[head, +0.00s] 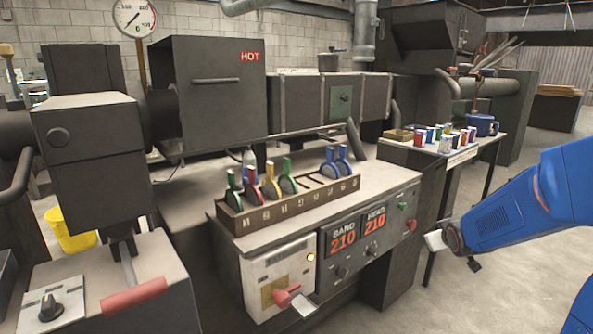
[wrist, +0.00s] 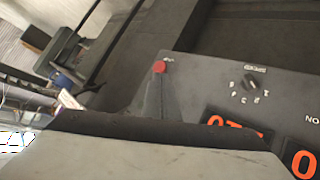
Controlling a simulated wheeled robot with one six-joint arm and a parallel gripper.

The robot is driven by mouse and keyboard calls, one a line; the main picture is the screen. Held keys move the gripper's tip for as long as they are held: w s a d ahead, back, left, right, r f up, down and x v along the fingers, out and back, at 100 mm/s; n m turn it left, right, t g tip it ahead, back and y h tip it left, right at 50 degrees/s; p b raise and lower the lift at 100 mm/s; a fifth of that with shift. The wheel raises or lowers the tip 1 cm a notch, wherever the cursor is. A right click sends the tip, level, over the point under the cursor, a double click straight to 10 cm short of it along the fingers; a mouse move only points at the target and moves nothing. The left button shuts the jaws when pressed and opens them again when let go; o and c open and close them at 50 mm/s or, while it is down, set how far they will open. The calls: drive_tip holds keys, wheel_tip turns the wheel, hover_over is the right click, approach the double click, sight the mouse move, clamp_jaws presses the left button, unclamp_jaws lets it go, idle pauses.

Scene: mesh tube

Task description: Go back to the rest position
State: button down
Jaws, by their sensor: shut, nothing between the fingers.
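My blue arm reaches in from the right edge of the head view. My gripper (head: 437,240) is at its end, small and pale, over the floor to the right of the control bench (head: 300,215). It is shut and empty, and apart from the bench and its levers. In the wrist view a large grey surface and a dark bar fill the lower part, and I cannot tell what they are. Beyond them are a red knob (wrist: 159,66), a black dial (wrist: 250,83) and orange digits (wrist: 230,125).
The bench carries a rack (head: 290,207) of coloured levers and a red handle (head: 285,296) on its front. Floor (head: 520,270) is open at the right. A yellow bucket (head: 70,232) is at left.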

drive_tip(key=s+a+r+g, duration=0.1)
drive_tip(key=s+a, duration=0.4)
drive_tip(key=s, duration=0.8)
drive_tip(key=s+a+m+g+y, duration=0.1)
drive_tip(key=s+a+g, duration=0.2)
drive_tip(key=s, duration=1)
drive_tip(key=s+a+r+m+g+y, duration=0.1)
drive_tip(key=s+a+g, duration=0.1)
drive_tip(key=s+a, duration=0.5)
drive_tip(key=s, duration=0.6)
drive_tip(key=shift+r, duration=0.35)
